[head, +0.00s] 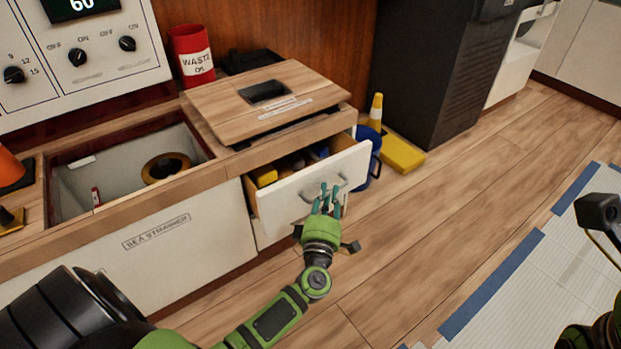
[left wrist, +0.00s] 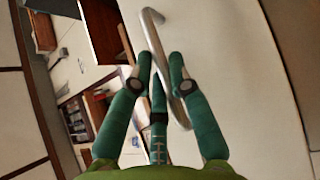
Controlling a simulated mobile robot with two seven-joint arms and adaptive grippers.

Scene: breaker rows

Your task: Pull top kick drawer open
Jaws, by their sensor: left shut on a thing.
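The top kick drawer (head: 308,190) is a white-fronted drawer below the wooden counter, and it stands partly open. Yellow and blue items show inside it. Its curved metal handle (head: 335,184) is on the front; in the left wrist view the handle (left wrist: 153,17) runs between the teal fingers. My left gripper (head: 327,200) is shut on this handle, and its fingers also show in the left wrist view (left wrist: 160,75). Part of the handle is hidden behind the fingers. Of my right arm, only dark and green parts show at the right edge; its fingers are not seen.
A wooden lid panel (head: 262,95) lies on the counter above the drawer. An open bin well labelled sea strainer (head: 75,192) is to the left. Floor in front is clear.

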